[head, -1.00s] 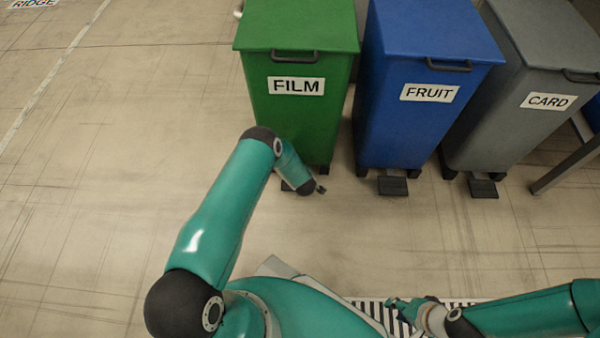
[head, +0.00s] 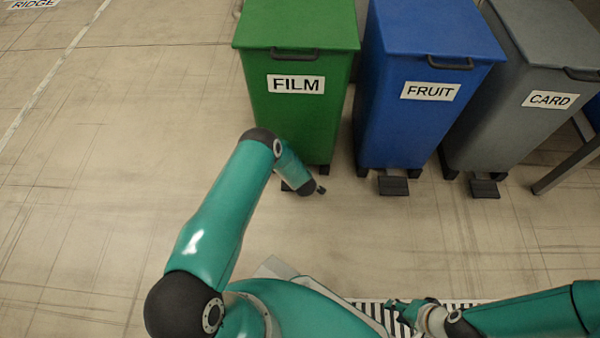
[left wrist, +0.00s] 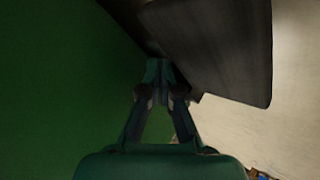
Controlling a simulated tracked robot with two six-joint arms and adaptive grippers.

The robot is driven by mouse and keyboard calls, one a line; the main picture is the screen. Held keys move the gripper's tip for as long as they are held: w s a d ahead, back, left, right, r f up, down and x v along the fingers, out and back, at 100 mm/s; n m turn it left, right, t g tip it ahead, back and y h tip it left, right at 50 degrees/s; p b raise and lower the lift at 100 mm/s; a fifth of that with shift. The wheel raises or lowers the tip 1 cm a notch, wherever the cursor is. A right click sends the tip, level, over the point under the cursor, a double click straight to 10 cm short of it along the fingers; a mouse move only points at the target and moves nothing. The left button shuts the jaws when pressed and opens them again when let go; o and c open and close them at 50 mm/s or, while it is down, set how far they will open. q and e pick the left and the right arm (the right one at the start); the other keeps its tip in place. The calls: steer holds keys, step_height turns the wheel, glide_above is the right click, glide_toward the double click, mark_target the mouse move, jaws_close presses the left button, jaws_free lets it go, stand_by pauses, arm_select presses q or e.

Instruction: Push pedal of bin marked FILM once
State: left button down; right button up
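The green bin marked FILM (head: 302,120) stands upright with its lid shut, left of the other bins in the head view. Its pedal is hidden behind my left arm there. In the left wrist view a dark flat pedal (left wrist: 215,45) juts out beside the green bin wall (left wrist: 60,80). My left gripper (left wrist: 158,72) has its fingertips together, low by the bin wall and next to the pedal edge; I cannot tell whether they touch.
A blue bin marked FRUIT (head: 415,125) and a grey bin marked CARD (head: 510,130) stand to the right, with pedals (head: 393,186) (head: 484,189) at floor level. A dark leg (head: 565,165) stands at the far right. The floor (head: 90,190) on the left is clear.

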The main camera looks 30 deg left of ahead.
arm_select(q)
steer(key=shift+s+d+f+b, duration=0.15)
steer(key=shift+f+b, duration=0.1)
steer(key=shift+f, duration=0.25)
steer(key=shift+s+f+b, duration=0.2)
steer(key=shift+f+b, duration=0.1)
steer(key=shift+f, duration=0.15)
steer(key=shift+s+d+f+b, duration=0.15)
steer(key=shift+f+b, duration=0.1)
steer(key=shift+f, duration=0.25)
stand_by(0.6)
steer(key=shift+r+p, duration=0.6)
steer(key=shift+r, duration=0.1)
steer(key=shift+w+r+p, duration=0.15)
steer(key=shift+r+p, duration=0.7)
steer(key=shift+r, duration=0.6)
steer(key=shift+w+r+p, duration=0.1)
steer(key=shift+r+p, duration=1.8)
steer(key=shift+r, duration=0.6)
